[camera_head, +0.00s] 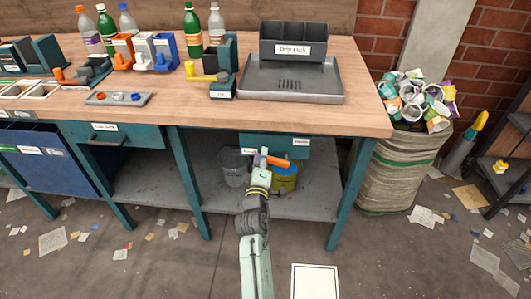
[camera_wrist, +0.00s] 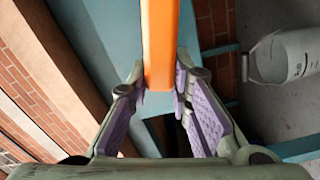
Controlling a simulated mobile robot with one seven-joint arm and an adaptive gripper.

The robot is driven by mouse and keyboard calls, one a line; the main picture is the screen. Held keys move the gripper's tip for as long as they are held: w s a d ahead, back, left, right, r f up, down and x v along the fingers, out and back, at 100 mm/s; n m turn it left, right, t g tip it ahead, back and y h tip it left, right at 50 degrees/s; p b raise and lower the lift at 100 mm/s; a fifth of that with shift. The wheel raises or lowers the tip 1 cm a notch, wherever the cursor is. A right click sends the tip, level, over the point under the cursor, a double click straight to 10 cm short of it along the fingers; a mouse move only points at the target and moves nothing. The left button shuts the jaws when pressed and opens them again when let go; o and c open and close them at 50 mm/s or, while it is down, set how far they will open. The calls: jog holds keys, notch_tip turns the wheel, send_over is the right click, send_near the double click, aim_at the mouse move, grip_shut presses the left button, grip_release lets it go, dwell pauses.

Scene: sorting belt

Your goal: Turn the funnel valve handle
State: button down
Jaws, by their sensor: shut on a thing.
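An orange handle (camera_head: 278,162) juts out to the right below the teal housing (camera_head: 292,146) under the bench top. In the wrist view the same handle (camera_wrist: 160,45) is a long orange bar running up from between the fingers. My gripper (camera_head: 264,158) is at the handle's left part, with my arm reaching up from below. In the wrist view my gripper (camera_wrist: 161,84) has its purple-padded fingers on both sides of the bar, shut on it. The handle's pivot is hidden. The small labels on the housing are too small to read surely.
A grey bucket (camera_head: 235,170) and a yellow-and-blue bucket (camera_head: 286,180) stand on the lower shelf (camera_head: 225,202). The bench top (camera_head: 365,115) is close above, its legs either side. A grey drip rack (camera_head: 290,84) stands on top. A full sack (camera_head: 400,175) stands right.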

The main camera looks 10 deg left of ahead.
jog(key=shift+a+f+n, duration=0.2)
jog(key=shift+f+n, duration=0.95)
jog(key=shift+n, duration=0.65)
jog(key=c, duration=1.4)
grip_release()
jog(key=shift+c, duration=0.2)
jog(key=s, duration=0.7)
jog(key=shift+s, duration=0.25)
